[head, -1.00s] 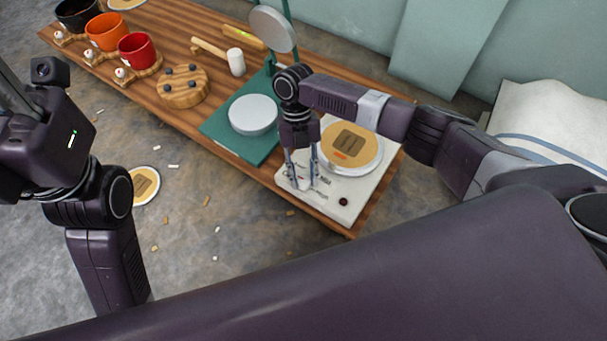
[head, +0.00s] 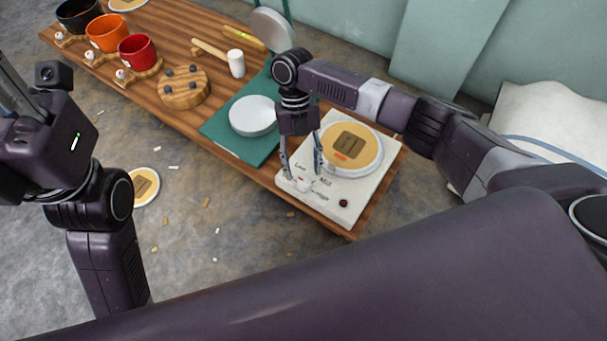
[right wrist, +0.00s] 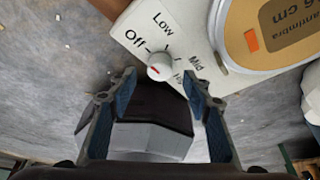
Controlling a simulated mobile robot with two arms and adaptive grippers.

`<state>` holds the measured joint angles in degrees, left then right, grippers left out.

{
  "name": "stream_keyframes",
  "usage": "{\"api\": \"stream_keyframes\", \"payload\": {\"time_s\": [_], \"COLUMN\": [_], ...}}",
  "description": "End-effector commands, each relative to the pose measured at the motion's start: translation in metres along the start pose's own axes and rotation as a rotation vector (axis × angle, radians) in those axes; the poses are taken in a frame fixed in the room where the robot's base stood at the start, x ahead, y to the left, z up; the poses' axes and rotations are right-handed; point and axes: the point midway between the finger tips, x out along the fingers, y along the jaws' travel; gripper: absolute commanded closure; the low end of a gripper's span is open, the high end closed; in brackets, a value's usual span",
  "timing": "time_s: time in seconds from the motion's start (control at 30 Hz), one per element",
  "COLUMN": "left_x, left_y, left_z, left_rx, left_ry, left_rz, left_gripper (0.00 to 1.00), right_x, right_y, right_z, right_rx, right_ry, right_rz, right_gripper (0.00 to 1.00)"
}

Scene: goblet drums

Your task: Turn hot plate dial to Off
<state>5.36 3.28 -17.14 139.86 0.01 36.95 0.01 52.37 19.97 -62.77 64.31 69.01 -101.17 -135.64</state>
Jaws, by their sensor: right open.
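The white hot plate (head: 365,190) stands at the right end of the wooden bench. Its white dial (right wrist: 160,67) has a red mark and sits among the printed labels Off, Low and Mid, with another label partly hidden. The exact setting is unclear. The dial also shows in the head view (head: 303,185). My right gripper (head: 303,174) is open over the dial's corner of the plate. In the right wrist view its fingertips (right wrist: 160,77) lie on either side of the dial, apparently apart from it. My left gripper (head: 18,95) is at the left edge, its fingers unclear.
A tan disc (head: 352,147) lies on the hot plate's round top, right of the gripper. A dark red knob (head: 343,203) is at its front. A green press (head: 225,140) stands to the left.

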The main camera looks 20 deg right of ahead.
Motion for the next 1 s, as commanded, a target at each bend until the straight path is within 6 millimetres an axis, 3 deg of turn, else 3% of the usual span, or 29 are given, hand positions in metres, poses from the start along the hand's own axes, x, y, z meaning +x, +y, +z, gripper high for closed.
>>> {"api": "stream_keyframes", "payload": {"time_s": [0.2,0.4,1.0], "left_x": [0.001,0.001,0.001], "left_y": [0.000,0.000,0.001], "left_z": [-0.001,-0.001,-0.002], "left_rx": [0.000,-0.001,-0.001], "left_ry": [0.003,0.004,0.005], "left_rz": [0.001,0.001,0.001], "left_gripper": [0.60,0.60,0.60], "right_x": [-0.049,-0.075,-0.082], "right_y": [0.001,0.000,0.000], "right_z": [0.001,0.000,0.000], "right_rx": [0.000,0.000,0.000], "right_ry": [-0.004,0.000,0.001], "right_rz": [0.000,0.000,-0.001], "right_gripper": [0.55,0.55,0.55]}}
